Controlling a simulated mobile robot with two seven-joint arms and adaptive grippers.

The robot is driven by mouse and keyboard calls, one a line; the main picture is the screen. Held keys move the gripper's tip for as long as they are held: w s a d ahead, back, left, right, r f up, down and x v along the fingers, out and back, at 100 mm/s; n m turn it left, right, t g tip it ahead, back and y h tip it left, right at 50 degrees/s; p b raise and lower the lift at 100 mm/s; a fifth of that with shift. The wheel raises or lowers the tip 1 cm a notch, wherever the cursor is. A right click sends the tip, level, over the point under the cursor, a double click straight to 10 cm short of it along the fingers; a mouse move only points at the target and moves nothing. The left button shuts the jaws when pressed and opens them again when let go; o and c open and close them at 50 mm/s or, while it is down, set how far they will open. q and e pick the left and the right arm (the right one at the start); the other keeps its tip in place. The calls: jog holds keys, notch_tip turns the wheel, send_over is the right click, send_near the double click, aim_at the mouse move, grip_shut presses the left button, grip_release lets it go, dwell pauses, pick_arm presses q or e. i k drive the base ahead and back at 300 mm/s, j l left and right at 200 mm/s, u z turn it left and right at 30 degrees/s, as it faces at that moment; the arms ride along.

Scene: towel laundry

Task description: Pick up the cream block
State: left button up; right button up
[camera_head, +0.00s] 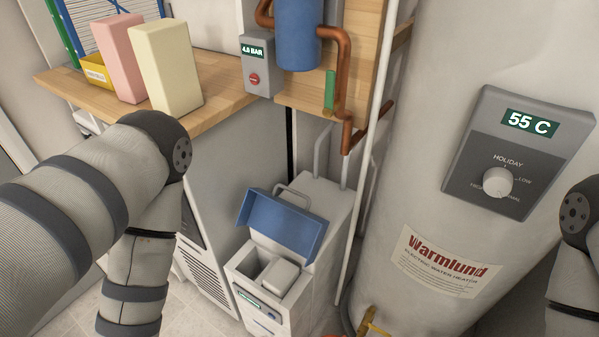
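The cream block (170,70) stands upright on the wooden counter (222,95), near its front edge. A pink block (121,58) stands upright to its left, close beside it. My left arm comes in from the left and bends down in front of the counter, below the cream block. Its gripper is out of the frame. Only a piece of my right arm shows at the right edge, and its gripper is out of the frame too.
A yellow box (96,72) sits behind the pink block. A grey control box (257,65) and copper pipes (346,75) are right of the counter. A water heater (455,60) fills the right side. A white unit with an open blue lid (282,222) stands below.

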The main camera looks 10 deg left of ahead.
aim_at(163, 49)
jog(key=u, duration=1.25)
